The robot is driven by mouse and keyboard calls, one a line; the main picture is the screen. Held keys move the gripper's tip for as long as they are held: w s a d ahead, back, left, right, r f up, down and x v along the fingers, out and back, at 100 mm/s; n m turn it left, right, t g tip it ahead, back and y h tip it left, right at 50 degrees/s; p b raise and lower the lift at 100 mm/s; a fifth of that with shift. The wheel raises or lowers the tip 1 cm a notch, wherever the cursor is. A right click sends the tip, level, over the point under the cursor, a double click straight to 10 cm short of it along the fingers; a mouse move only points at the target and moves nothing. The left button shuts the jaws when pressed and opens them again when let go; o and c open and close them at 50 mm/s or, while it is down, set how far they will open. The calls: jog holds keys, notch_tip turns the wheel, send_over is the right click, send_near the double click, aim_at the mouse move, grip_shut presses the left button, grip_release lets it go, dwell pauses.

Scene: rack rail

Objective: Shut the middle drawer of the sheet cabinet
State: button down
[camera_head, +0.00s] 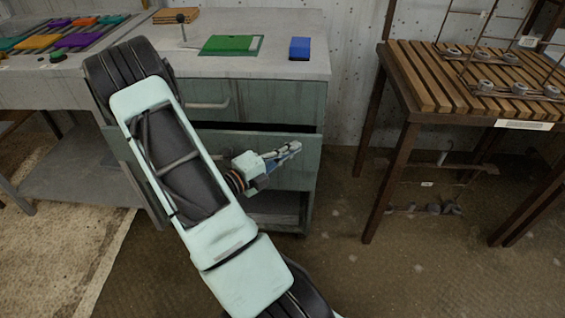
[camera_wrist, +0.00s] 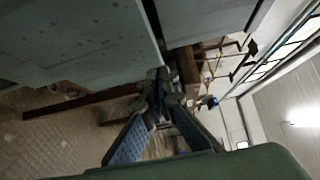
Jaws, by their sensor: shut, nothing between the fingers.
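The sheet cabinet (camera_head: 318,92) is grey-green with a pale top. Its middle drawer (camera_head: 303,158) stands pulled out, with a dark gap above its front. The top drawer (camera_head: 222,101) above it looks shut. My gripper (camera_head: 297,148) is in front of the middle drawer's front, its fingers shut and empty, pointing right. I cannot tell whether it touches the front. In the wrist view the shut fingertips (camera_wrist: 158,78) are beside a large grey-green panel (camera_wrist: 80,40), with a dark gap between it and another panel. My arm hides the cabinet's left part.
A green sheet (camera_head: 230,45), a blue block (camera_head: 299,48) and a wooden stack (camera_head: 176,15) lie on the cabinet top. A bench with coloured pieces (camera_head: 75,40) stands left. A slatted wooden table (camera_head: 425,80) stands right. Floor (camera_head: 340,215) is clear between cabinet and table.

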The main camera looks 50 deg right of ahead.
jog(key=shift+w+d, duration=0.5)
jog(key=shift+d, duration=0.25)
